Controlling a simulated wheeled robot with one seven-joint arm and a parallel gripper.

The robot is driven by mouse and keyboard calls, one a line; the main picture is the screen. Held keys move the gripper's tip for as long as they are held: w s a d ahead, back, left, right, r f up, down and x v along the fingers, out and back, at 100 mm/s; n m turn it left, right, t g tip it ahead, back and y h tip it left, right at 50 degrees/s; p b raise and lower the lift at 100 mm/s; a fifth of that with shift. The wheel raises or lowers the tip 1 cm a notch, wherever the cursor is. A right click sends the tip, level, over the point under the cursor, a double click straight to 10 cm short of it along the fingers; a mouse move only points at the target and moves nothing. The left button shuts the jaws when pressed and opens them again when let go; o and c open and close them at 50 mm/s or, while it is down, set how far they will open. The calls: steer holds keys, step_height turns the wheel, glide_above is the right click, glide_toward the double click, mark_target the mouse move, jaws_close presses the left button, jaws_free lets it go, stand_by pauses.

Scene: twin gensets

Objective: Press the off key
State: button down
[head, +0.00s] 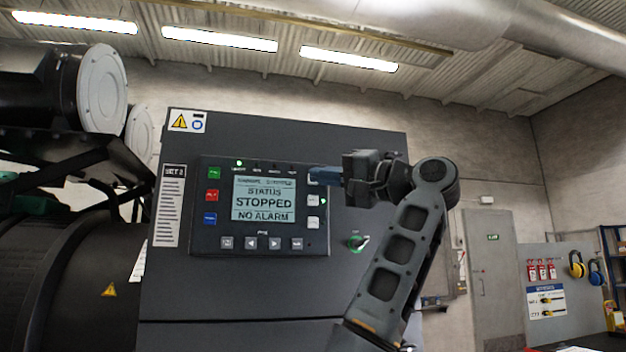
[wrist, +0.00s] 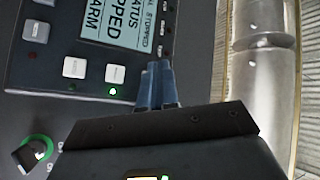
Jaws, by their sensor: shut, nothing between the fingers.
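The genset control panel (head: 262,250) has a lit screen (head: 263,202) reading "STATUS STOPPED NO ALARM". Green, red (head: 212,196) and blue keys run down its left side. Pale keys run down its right side: a middle key (head: 312,200) with a lit green lamp beside it, and a lower key (head: 313,223). Their labels are too small to read, so I cannot tell which is the off key. My gripper (head: 316,175) is shut and empty, its blue fingertips over the upper right key spot. In the wrist view the fingertips (wrist: 158,66) hide that spot; contact cannot be told.
A rotary switch (head: 357,243) with a green ring is below right of the panel, on the dark cabinet (head: 250,295). Dark genset machinery (head: 60,260) stands at left. A grey door (head: 492,270) and a safety board are at far right.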

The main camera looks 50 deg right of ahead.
steer(key=shift+w+d, duration=0.1)
stand_by(0.4)
steer(key=shift+w+d, duration=0.15)
steer(key=shift+w, duration=0.15)
steer(key=shift+w+d, duration=0.25)
steer(key=shift+w, duration=0.1)
stand_by(0.8)
steer(key=shift+s+a, duration=0.5)
steer(key=shift+s, duration=0.25)
steer(key=s+a+b, duration=0.1)
steer(key=s+a, duration=0.2)
steer(key=s, duration=0.2)
steer(key=shift+a, duration=0.2)
stand_by(0.3)
stand_by(0.8)
